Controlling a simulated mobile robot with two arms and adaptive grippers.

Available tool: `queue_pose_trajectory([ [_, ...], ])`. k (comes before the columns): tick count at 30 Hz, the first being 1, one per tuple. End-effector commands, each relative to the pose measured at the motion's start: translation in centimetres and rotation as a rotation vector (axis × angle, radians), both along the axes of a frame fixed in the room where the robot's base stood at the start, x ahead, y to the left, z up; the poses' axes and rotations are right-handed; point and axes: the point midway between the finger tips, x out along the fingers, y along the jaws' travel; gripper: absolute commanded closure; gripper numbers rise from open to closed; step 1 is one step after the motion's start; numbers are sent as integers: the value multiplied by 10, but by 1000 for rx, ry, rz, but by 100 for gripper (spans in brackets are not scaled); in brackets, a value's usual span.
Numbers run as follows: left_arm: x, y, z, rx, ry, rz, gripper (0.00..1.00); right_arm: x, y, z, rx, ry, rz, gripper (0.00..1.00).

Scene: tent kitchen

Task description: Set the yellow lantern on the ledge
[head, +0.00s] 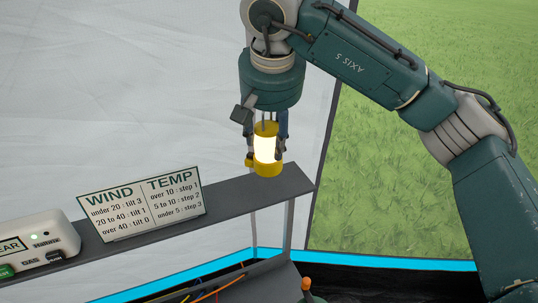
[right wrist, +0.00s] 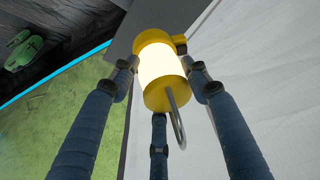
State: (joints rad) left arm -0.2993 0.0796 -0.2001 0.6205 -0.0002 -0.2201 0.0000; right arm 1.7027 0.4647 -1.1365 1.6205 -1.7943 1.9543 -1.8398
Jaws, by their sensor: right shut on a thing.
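The yellow lantern (head: 267,146) is lit, with a glowing white middle and yellow ends. It hangs upright in my right gripper (head: 266,143), whose fingers are shut around it. Its base shows over the right end of the grey ledge (head: 235,193) in the head view; I cannot tell whether it touches the ledge. In the right wrist view the lantern (right wrist: 160,70) sits between the three blue fingers, with its wire handle hanging loose near the camera and the ledge (right wrist: 124,40) beyond it. My left gripper is not in view.
A WIND and TEMP sign (head: 142,205) stands on the ledge left of the lantern. Cables and a dark surface lie below the ledge. The white tent wall (head: 110,90) rises behind; grass shows at right.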

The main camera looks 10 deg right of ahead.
Motion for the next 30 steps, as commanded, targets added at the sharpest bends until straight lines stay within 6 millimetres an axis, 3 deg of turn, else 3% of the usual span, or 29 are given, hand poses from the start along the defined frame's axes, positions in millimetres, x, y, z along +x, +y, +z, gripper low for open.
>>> queue_pose_trajectory([
  [15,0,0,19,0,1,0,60,0,0,-54,2,-2,0,97],
  [26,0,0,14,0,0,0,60,0,0,-60,1,-3,0,97],
  [27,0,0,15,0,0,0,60,0,0,-60,0,-1,0,48],
  [30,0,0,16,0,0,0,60,0,0,-60,0,0,0,34],
])
